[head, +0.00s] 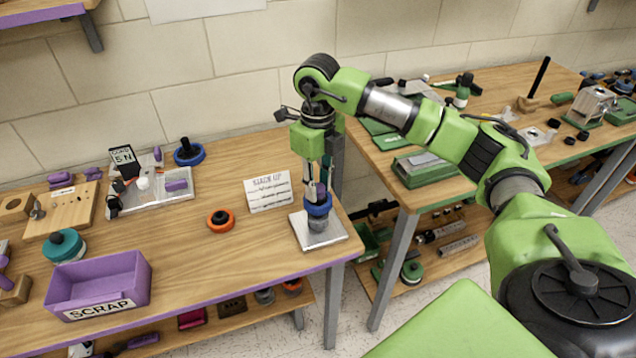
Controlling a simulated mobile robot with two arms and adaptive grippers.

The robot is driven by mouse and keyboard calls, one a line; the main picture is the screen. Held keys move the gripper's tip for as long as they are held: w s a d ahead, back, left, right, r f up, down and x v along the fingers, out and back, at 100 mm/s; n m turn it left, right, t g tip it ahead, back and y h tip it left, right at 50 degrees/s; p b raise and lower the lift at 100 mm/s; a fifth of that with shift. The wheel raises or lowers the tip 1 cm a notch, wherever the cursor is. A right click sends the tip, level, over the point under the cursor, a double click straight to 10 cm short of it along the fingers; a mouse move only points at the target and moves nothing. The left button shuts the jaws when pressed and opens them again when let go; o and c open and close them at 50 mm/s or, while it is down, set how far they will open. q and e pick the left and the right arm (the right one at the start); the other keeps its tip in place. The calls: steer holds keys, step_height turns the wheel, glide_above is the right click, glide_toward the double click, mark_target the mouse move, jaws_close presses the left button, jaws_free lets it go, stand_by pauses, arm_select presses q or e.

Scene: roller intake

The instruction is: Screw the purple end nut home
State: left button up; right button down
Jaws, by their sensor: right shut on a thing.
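My right gripper (317,192) reaches down from above at the right corner of the near bench. It is shut on a small part at the top of a short upright stack. That part is mostly hidden by the fingers, and I cannot make out its colour or tell for sure that it is the purple end nut. Just below the fingertips is a dark blue ring (318,209). Under it a grey cylinder (318,225) stands on a square metal plate (331,240). I cannot tell whether a gap is left in the stack. My left gripper is not in view.
A purple scrap bin (98,283), a teal knob part (64,245) and a blue ring with a black knob (187,155) are farther left. A second bench (408,188) stands at right.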

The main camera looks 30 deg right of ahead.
steer(key=shift+m, duration=0.3)
steer(key=shift+m, duration=1)
steer(key=shift+m+p, duration=0.4)
steer(key=shift+m, duration=0.5)
steer(key=shift+m, duration=0.9)
steer(key=shift+m+p, duration=0.4)
steer(key=shift+m, duration=0.5)
